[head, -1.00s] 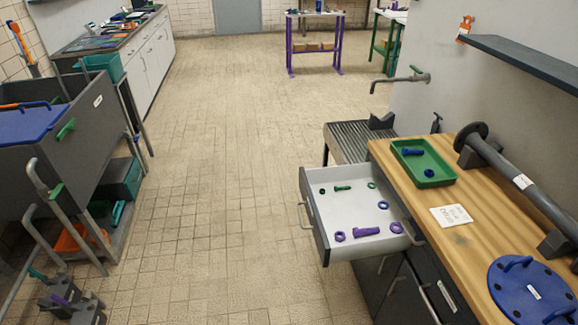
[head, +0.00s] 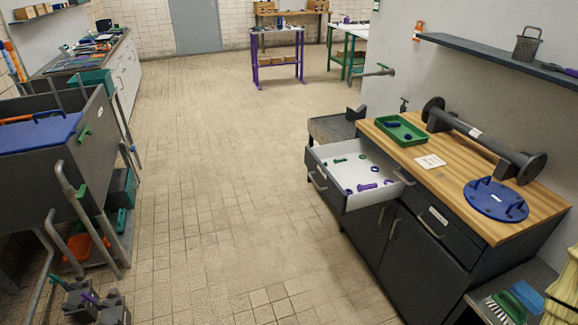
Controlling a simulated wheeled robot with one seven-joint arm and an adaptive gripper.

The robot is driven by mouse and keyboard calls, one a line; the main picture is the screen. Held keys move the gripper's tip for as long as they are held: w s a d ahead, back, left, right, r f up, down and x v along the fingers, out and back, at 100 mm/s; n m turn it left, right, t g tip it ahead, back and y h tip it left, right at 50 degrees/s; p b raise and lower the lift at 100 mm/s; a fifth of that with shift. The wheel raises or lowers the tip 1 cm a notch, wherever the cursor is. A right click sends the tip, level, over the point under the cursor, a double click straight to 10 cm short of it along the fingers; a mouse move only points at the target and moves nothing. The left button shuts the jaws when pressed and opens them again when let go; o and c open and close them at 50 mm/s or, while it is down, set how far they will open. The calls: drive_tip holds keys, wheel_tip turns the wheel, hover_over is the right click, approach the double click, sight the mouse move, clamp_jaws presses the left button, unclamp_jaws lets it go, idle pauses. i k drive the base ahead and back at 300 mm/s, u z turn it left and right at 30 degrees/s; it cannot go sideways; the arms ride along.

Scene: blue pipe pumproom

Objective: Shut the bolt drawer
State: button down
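The bolt drawer (head: 325,181) is pulled open from the left end of the dark workbench cabinet on the right. It has a white inside, a dark front and a metal handle (head: 317,182). Purple and green bolts and nuts lie in it, among them a purple bolt (head: 367,187) and a green bolt (head: 340,160). The drawer front faces left over the open floor. My gripper is not in view.
The wooden benchtop (head: 450,170) holds a green tray (head: 402,141), a flanged pipe and a blue disc (head: 497,200). A grey cart with a blue lid (head: 40,135) stands at the left. The tiled floor (head: 220,170) between is clear. A brush (head: 506,308) lies at lower right.

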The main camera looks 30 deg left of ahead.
sight(334, 179)
drive_tip(key=u, duration=1.6)
drive_tip(key=i, duration=1)
